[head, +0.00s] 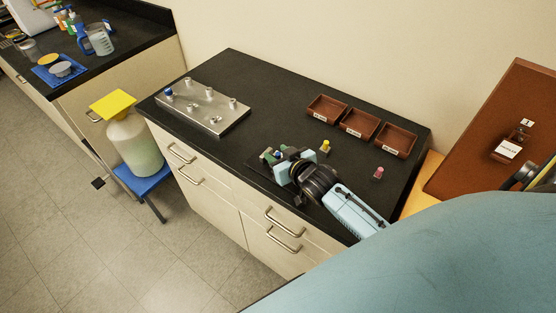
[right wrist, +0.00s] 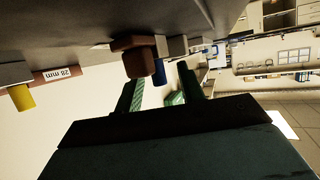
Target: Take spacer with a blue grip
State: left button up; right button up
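My right gripper (head: 270,157) is low over the front part of the black counter. In the right wrist view, which is upside down, its two green-padded fingers (right wrist: 160,88) stand apart with nothing held between them. A blue grip (right wrist: 159,73) shows beyond the fingertips, in line with the gap, beside a grey block. In the head view, the gripper hides most of this spot, and I cannot clearly make out that grip. A blue-topped piece (head: 168,92) stands at the left end of the metal plate. My left gripper is out of view.
A yellow-grip spacer (head: 325,147) and a pink one (head: 378,173) stand near my right gripper. A brown block (right wrist: 138,62) is close to the blue grip. Three brown trays (head: 341,129) line the back. The metal plate (head: 215,124) holds several pegs. Bare counter lies between plate and trays.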

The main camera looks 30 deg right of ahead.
aim_at(278, 153)
jog(key=shift+w, duration=0.15)
grip_shut()
dwell(0.4)
notch_tip(278, 153, up, 10)
jog(key=shift+p, duration=0.5)
